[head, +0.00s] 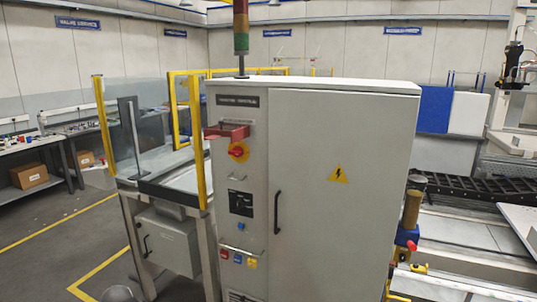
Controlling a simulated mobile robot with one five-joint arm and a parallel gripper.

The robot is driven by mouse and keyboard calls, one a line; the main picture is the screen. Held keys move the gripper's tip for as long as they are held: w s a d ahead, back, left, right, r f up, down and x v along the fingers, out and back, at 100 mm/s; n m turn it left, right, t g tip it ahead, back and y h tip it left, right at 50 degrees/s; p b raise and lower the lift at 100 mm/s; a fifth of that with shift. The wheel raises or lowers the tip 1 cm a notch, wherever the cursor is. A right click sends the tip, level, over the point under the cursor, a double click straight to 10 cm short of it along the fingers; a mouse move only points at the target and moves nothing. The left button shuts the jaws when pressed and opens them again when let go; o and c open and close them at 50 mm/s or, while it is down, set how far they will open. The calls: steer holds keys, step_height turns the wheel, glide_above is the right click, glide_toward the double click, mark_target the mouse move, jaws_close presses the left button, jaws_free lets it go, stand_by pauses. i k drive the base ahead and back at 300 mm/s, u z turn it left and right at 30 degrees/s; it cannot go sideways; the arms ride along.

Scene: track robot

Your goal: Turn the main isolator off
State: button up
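The main isolator (238,151) is a red rotary handle on a round yellow plate. It is on the narrow left front panel of a grey control cabinet (345,225), in its upper part. The handle is small in the head view, and I cannot tell which position it points to. A red bracket-like piece (227,132) sticks out just above it. I cannot make out my gripper in this view.
The cabinet door has a black handle (277,212) and a yellow warning triangle (339,174). Red, blue and yellow buttons (238,260) sit low on the panel. A yellow-framed guard (103,130) stands left. A cardboard box (29,175) lies under a bench. Floor shows at lower left.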

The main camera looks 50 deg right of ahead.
mark_target(237, 152)
steer(key=z, duration=0.5)
steer(key=k, duration=0.1)
steer(key=u, duration=1.8)
steer(key=k, duration=0.7)
steer(key=z, duration=0.85)
steer(key=i, duration=1.05)
steer(key=u, duration=0.1)
